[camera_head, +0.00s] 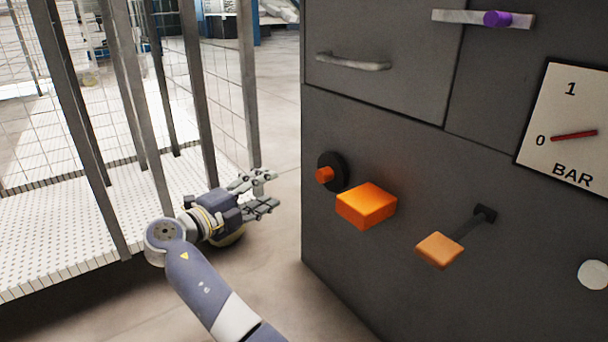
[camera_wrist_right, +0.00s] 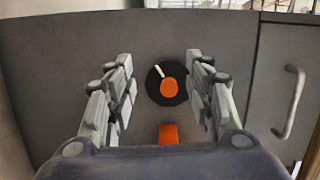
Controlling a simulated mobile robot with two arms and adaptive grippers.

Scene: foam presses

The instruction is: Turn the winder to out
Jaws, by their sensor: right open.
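The winder appears to be the round black disc (camera_head: 338,165) with an orange knob on the cabinet's front; no "out" label is readable. In the right wrist view the disc (camera_wrist_right: 156,86) faces the camera, with a short white mark at the upper left of the knob. My right gripper (camera_head: 268,189) is open and empty, left of the winder and clear of it in the head view. In its wrist view the fingers (camera_wrist_right: 160,75) stand on either side of the disc, with no visible contact. My left gripper is not in view.
A bright orange block (camera_head: 366,205) juts out just below right of the disc. A lighter orange block on a dark arm (camera_head: 440,250) sits further right. The grey cabinet (camera_head: 400,130) also has a drawer handle (camera_head: 352,63) and BAR gauge (camera_head: 568,125). A wire fence (camera_head: 200,90) stands left.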

